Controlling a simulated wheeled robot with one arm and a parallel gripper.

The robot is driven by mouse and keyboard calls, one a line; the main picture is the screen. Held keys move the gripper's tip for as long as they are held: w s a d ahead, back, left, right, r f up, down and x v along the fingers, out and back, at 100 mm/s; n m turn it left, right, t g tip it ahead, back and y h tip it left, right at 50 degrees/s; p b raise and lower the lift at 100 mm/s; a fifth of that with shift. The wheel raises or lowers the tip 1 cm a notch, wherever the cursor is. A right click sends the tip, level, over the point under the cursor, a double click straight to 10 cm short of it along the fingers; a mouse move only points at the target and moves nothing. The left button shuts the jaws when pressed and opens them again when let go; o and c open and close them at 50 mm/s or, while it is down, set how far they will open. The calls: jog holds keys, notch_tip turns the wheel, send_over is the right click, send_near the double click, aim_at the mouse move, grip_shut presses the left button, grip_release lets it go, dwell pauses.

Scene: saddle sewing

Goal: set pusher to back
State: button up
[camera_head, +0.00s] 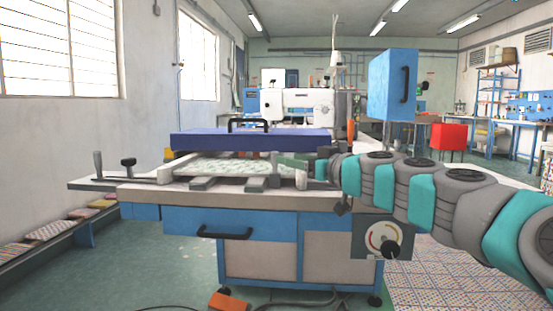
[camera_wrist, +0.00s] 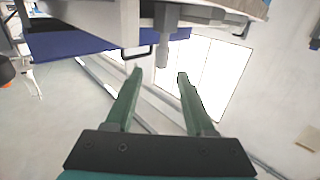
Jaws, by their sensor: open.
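My gripper (camera_head: 292,160) is at the right end of the sewing table, beside the blue lid. Its two green fingers also show in the wrist view (camera_wrist: 160,74), spread apart with nothing between them. The wrist view appears upside down. A grey post (camera_wrist: 163,40) shows there beyond the fingertips, apart from them. In the head view, a grey upright lever (camera_head: 98,164) and a black knob (camera_head: 128,164) stand at the table's left end. I cannot tell which part is the pusher, or whether the grey post is that lever.
A blue lid (camera_head: 250,141) with a black handle (camera_head: 248,123) lies above the white work frame (camera_head: 190,164). A drawer (camera_head: 225,224) and a dial box (camera_head: 384,238) are on the front.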

aim_at(275, 155)
jog(key=shift+p+x, duration=0.5)
jog(key=shift+x, duration=3.05)
jog(key=shift+s+a, duration=0.1)
jog(key=shift+a, duration=0.05)
grip_shut()
